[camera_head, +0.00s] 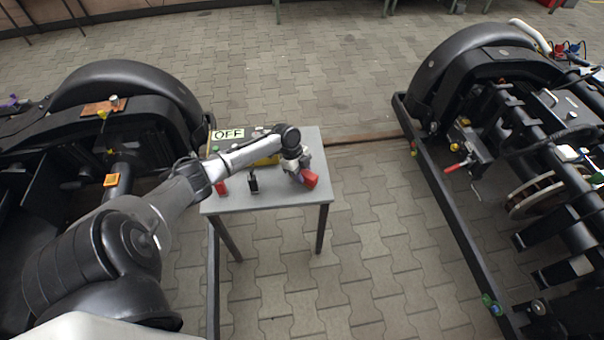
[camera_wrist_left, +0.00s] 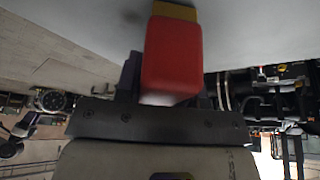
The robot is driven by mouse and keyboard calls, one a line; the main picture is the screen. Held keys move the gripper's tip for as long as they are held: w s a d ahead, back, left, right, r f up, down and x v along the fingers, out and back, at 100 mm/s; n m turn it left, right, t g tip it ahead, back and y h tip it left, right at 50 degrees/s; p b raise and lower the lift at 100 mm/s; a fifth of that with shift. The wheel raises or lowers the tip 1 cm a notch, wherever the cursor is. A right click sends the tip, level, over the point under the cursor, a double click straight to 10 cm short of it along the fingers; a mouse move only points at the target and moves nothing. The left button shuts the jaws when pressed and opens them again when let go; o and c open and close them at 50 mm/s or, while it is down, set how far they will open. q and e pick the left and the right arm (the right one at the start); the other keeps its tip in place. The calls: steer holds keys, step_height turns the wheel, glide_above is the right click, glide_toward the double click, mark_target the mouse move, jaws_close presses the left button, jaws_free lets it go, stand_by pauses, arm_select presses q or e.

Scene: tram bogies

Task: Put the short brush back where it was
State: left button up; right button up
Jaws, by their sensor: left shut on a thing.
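My left gripper (camera_head: 303,173) is over the right part of the small grey table (camera_head: 285,199). It is shut on a red thing (camera_head: 309,179). In the left wrist view the red thing (camera_wrist_left: 172,58) is a rounded block with a yellow part (camera_wrist_left: 175,11) at its far end, close to a pale grey surface. It may be the short brush; no bristles can be made out. Whether it touches the table is unclear. The fingertips are mostly hidden behind it. My right gripper is not in view.
On the table stand a red object (camera_head: 222,187) and a black object (camera_head: 253,184). A yellow thing (camera_head: 268,160) is partly hidden by my left arm. An OFF sign (camera_head: 228,134) is at the back left. Dark bogies stand left (camera_head: 125,80) and right (camera_head: 470,45), with paved floor between.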

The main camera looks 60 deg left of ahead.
arm_select(q)
steer(key=o, duration=0.9)
steer(key=shift+f, duration=0.15)
